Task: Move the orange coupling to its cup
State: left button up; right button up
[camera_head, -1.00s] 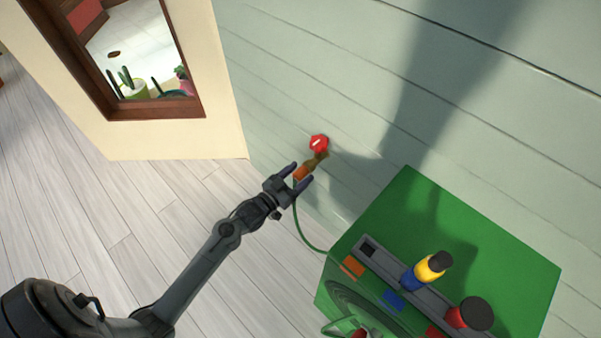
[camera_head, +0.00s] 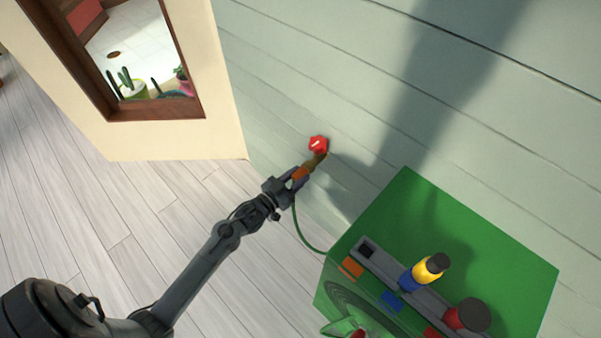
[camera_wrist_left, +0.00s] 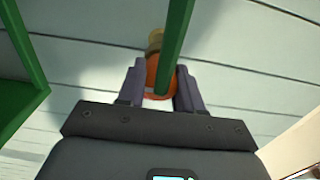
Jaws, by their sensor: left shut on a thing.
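The orange coupling (camera_head: 301,173) is on the end of a brass tap with a red handle (camera_head: 318,144) on the wall. My left gripper (camera_head: 293,180) is shut on the coupling, with one finger on each side. The orange coupling also shows between the fingers in the left wrist view (camera_wrist_left: 160,75), partly hidden by the green hose. A green hose (camera_head: 304,236) hangs from the coupling towards the green box. On the box a grey rail holds an empty dark square cup (camera_head: 368,249) above an orange label (camera_head: 351,268). My right gripper is not in view.
The green box (camera_head: 470,240) stands against the wall at the lower right. Its rail also holds a yellow and blue coupling (camera_head: 425,272) and a red one with a black top (camera_head: 468,316). A wall with a window (camera_head: 140,60) is at the upper left.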

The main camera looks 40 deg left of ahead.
aim_at(294, 179)
pick_arm(q)
jog(key=shift+s, duration=0.1)
jog(key=shift+s, duration=0.3)
jog(key=shift+s+r+p, duration=0.1)
jog(key=shift+s+p, duration=0.15)
jog(key=shift+p, duration=0.2)
jog(key=shift+s+a+p, duration=0.15)
jog(key=shift+s+p, duration=0.45)
jog(key=shift+s, duration=0.35)
jog(key=shift+s+p, duration=0.35)
jog(key=shift+s, duration=0.15)
jog(key=shift+s+a, duration=0.1)
jog(key=shift+s, duration=0.3)
